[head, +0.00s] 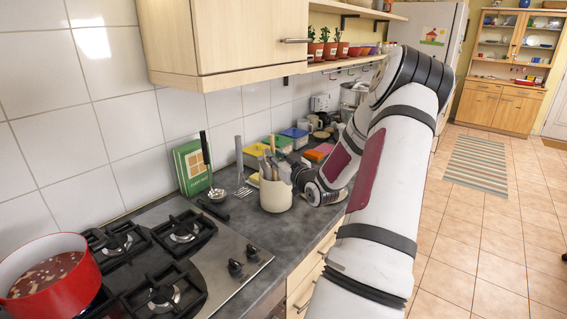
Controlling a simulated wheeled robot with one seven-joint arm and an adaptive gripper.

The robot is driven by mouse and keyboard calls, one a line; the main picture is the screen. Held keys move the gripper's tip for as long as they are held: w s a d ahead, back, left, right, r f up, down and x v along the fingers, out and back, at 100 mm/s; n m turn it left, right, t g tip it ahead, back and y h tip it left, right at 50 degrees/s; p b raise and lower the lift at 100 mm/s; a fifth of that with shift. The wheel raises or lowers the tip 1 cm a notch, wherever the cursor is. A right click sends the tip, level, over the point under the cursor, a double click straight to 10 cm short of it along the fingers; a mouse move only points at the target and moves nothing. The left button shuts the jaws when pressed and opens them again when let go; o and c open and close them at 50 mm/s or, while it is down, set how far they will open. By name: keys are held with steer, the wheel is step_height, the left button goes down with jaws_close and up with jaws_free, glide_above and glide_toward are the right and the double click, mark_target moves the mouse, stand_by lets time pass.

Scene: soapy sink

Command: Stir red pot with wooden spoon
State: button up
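The red pot (58,296) stands on the stove at the lower left, cut off by the picture's edge. Brownish-red contents with pale bits show inside it. A cream utensil crock (276,195) stands on the dark counter right of the stove. Wooden handles (268,165) stick up from it; I cannot tell which one is the wooden spoon. My gripper (289,168) is small and dark in the view, at the crock's upper right, by the handles. Its fingers are not clear, so I cannot tell whether it touches or holds anything.
The gas stove (215,262) has several black grates. A ladle (208,165) and a slotted turner (240,170) stand near a green book (190,168). Coloured containers (258,153) crowd the counter behind the crock. A wall cabinet (235,40) hangs above.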

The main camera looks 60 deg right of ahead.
steer(key=shift+x, duration=1.05)
jaws_close()
